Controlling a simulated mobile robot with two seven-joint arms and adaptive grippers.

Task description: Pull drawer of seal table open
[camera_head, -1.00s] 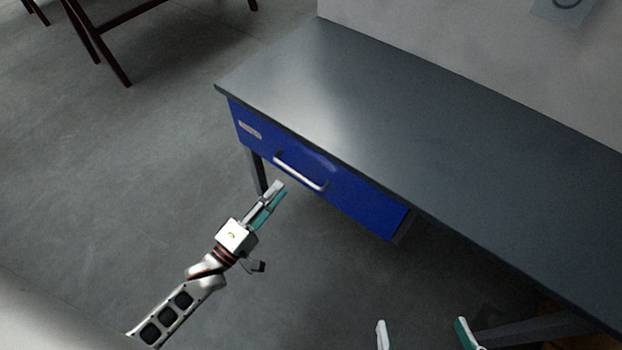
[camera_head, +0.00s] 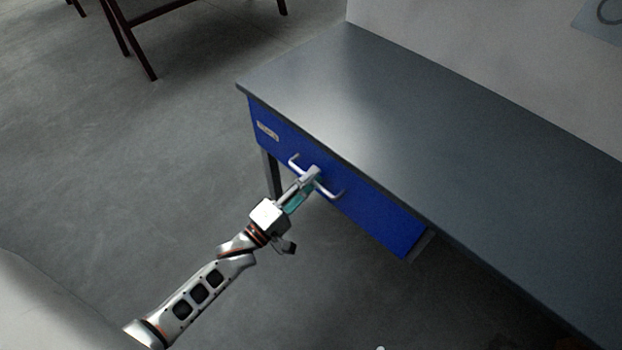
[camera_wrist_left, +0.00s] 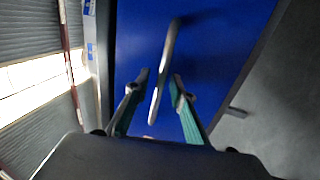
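The blue drawer (camera_head: 378,218) of the grey-topped seal table (camera_head: 400,125) looks shut, its front under the table edge. Its silver bar handle (camera_head: 333,193) is partly hidden by my left gripper (camera_head: 312,176), which is at the middle of the bar. In the left wrist view the handle (camera_wrist_left: 168,48) runs between the two parted fingers of the left gripper (camera_wrist_left: 161,77), with gaps visible beside it. Of my right gripper, only a small pale tip (camera_head: 380,348) shows at the bottom edge of the head view.
A table leg (camera_head: 271,172) stands below the drawer's left end. The floor (camera_head: 130,160) in front of the drawer is clear. A dark red frame (camera_head: 128,35) stands far off at the upper left. A pale wall (camera_head: 480,60) is behind the table.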

